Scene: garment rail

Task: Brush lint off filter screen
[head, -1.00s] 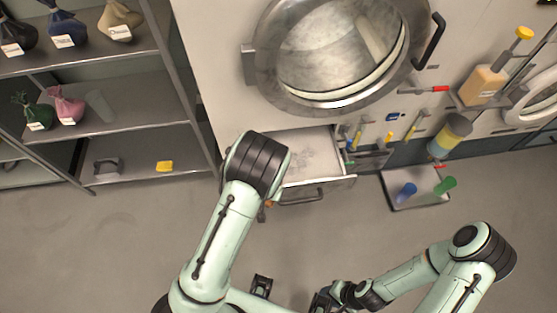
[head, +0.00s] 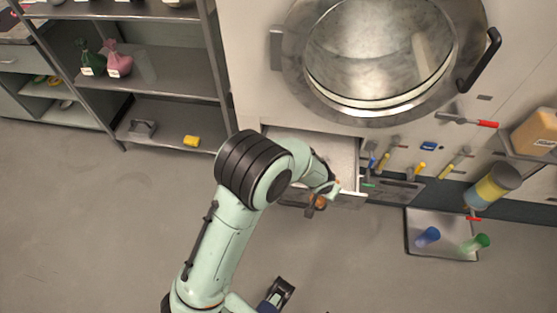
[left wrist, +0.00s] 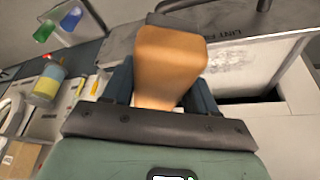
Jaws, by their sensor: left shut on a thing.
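My left gripper (head: 322,190) is at the front edge of the open drawer. In the left wrist view the gripper (left wrist: 163,85) is shut on a brush with a wooden, orange-tan handle (left wrist: 170,60); in the head view its orange part (head: 317,203) shows below the gripper. The filter screen (head: 340,150) is a pale panel in the drawer, partly hidden by my arm. In the left wrist view the screen (left wrist: 265,65) lies behind the brush, with a speckled grey lint patch (left wrist: 215,60) on it. Whether the brush touches the screen is unclear.
The round metal door (head: 385,55) is above the drawer. Several small tools hang right of it, near a yellow-banded cylinder (head: 493,186). Shelves (head: 170,95) stand left.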

